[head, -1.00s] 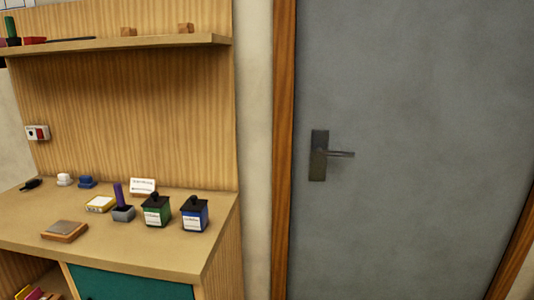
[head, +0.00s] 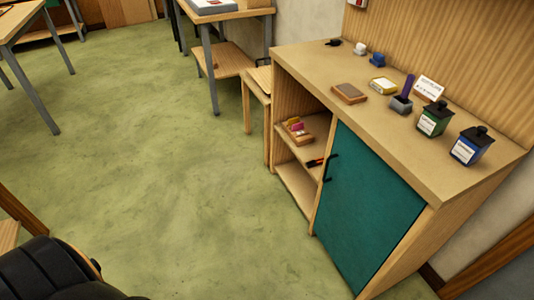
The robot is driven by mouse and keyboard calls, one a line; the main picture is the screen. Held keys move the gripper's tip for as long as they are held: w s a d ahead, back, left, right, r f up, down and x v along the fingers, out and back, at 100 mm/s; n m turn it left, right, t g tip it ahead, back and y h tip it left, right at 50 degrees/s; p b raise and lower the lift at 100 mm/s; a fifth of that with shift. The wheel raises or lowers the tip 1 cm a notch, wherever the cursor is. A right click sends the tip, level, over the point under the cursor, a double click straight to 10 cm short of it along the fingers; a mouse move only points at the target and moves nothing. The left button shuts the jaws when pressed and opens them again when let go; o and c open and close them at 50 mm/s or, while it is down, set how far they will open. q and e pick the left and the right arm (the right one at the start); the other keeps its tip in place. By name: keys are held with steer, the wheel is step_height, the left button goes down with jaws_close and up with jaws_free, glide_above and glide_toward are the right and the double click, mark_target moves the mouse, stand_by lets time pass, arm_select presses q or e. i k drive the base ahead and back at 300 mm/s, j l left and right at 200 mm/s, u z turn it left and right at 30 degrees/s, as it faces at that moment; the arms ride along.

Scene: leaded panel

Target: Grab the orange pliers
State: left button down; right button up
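I see no orange pliers that I can make out in the head view. A wooden cabinet (head: 405,200) with a teal door stands at the right, its open shelves on the left side. A small dark tool with a red part (head: 316,162) lies on a shelf beside the door handle; it is too small to identify. Neither of my grippers shows in the head view.
Green and blue bottles (head: 435,119) (head: 471,146), a brown block (head: 349,93) and small items stand on the cabinet top. A small wooden block with colored pieces (head: 298,131) sits on a shelf. Tables stand behind; the green floor (head: 170,160) is clear.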

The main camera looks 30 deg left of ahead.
mark_target(319, 161)
steer(key=u, duration=0.4)
steer(key=z, duration=0.35)
steer(key=i+j+z, duration=0.15)
steer(key=j+z, duration=0.15)
steer(key=i+j+z, duration=0.15)
steer(key=j+z, duration=0.5)
steer(key=j, duration=0.15)
steer(key=i, duration=0.05)
